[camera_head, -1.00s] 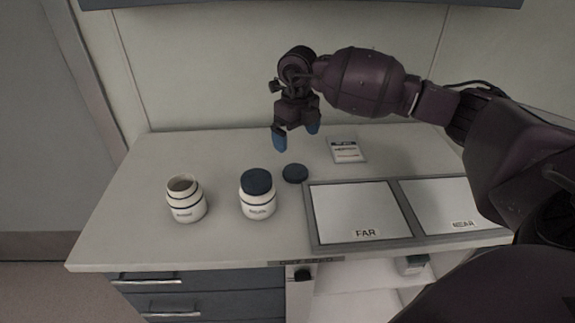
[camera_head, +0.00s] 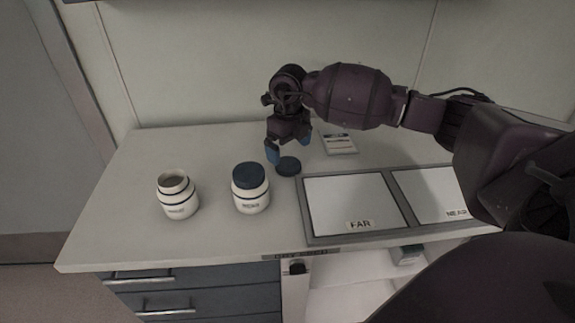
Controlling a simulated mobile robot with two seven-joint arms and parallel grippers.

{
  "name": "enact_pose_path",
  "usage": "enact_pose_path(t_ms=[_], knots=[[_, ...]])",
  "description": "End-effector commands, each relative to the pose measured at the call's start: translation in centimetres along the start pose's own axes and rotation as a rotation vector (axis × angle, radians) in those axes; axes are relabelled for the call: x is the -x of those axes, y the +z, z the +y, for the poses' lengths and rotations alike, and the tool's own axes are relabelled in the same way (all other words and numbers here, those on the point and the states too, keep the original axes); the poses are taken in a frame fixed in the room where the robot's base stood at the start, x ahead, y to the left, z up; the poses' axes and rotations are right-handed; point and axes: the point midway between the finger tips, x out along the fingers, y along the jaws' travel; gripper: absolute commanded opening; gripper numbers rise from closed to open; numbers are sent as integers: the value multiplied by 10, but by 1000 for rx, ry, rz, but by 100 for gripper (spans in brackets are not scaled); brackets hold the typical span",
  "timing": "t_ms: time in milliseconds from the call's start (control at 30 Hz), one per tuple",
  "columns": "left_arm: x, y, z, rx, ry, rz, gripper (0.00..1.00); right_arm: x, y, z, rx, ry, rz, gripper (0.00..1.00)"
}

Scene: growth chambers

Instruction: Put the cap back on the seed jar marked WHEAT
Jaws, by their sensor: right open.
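An open white jar (camera_head: 178,197) with dark bands stands upright at the left of the counter; its label is too small to read surely. A second white jar (camera_head: 251,199) stands upright to its right with a dark blue cap on; its label is also too small to read. A loose dark blue cap (camera_head: 288,166) lies flat on the counter, right of and behind the capped jar. My right gripper (camera_head: 287,152) is open with blue fingertips pointing down, just above and behind the loose cap. It holds nothing. My left gripper is not in view.
A grey-framed tray (camera_head: 304,212) with panels marked FAR and NEAR lies right of the loose cap. A small labelled packet (camera_head: 338,143) lies behind it. The counter (camera_head: 130,180) is clear around the open jar. Drawers and an open shelf are below.

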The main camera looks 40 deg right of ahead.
Motion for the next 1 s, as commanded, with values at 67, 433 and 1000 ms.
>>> enact_pose_path(t_ms=[67, 433, 1000], knots=[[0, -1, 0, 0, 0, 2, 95, 1, 0, 0, 0, 0, -1, 100], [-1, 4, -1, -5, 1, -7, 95, -22, -2, -1, -1, 1, 3, 100], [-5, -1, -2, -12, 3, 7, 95, -51, -2, -2, 0, 0, -2, 100]])
